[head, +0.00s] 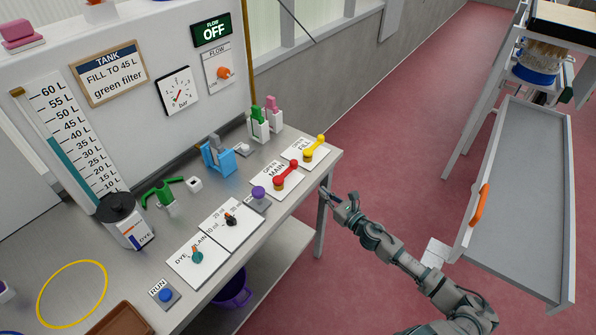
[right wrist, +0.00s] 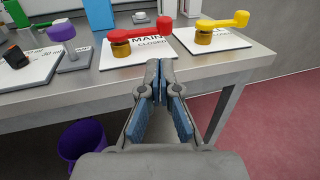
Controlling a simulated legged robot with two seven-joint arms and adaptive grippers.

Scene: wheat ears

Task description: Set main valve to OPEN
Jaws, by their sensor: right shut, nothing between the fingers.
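The main valve has a red lever handle (head: 287,174) on a brass hub. It sits on a white plate marked MAIN near the bench's right end. In the right wrist view the red handle (right wrist: 141,34) points right, toward the far corner, and "CLOSED" shows on the plate under it. The plate's OPEN label shows in the head view. My right gripper (head: 338,195) is shut and empty, off the bench's front edge, apart from the valve. In the right wrist view my gripper's fingertips (right wrist: 159,68) are together, in front of the MAIN plate. My left gripper is not in view.
A yellow FILL valve handle (head: 315,148) stands right of the main valve, and a purple knob (head: 258,193) left of it. The FLOW display (head: 211,31) reads OFF. A purple bucket (head: 232,288) is below the bench.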

